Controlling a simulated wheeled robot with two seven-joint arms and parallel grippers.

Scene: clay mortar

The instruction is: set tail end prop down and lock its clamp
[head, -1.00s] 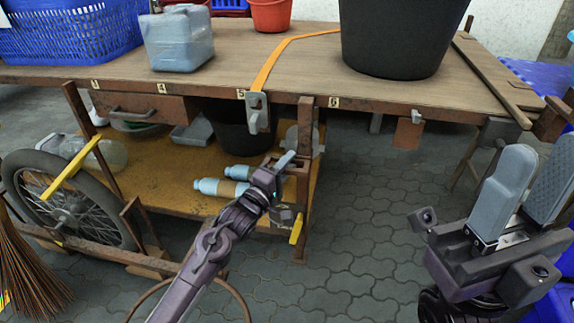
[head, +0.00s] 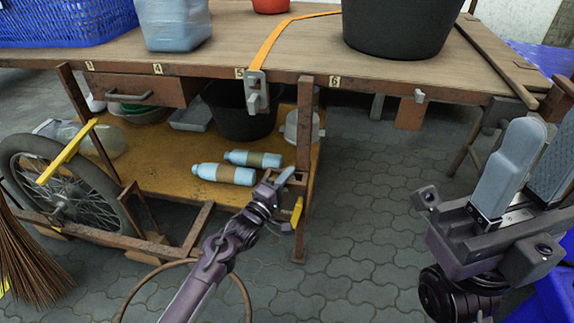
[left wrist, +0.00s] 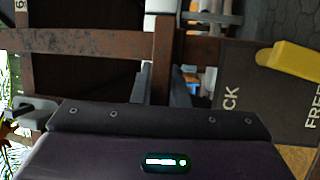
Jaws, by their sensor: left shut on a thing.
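My left gripper (head: 286,178) is low at the front of the bench, beside its rusty leg (head: 304,120). In the left wrist view it is shut on a rusty bar (left wrist: 162,50), which looks like part of the prop, crossing in front of the leg. A yellow clamp lever (head: 297,212) sits just below the gripper. In the left wrist view the lever (left wrist: 292,60) lies by a dark plate (left wrist: 262,98) with "FREE" and a partly hidden word ending in "CK". My right gripper (head: 525,178) is open and empty.
The bench top (head: 300,45) carries a black tub (head: 400,25), a blue jug (head: 172,25) and a blue basket (head: 60,22). Blue bottles (head: 225,173) lie on the lower shelf. A spoked wheel (head: 65,190) and broom (head: 30,260) stand left. Paving right of the leg is free.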

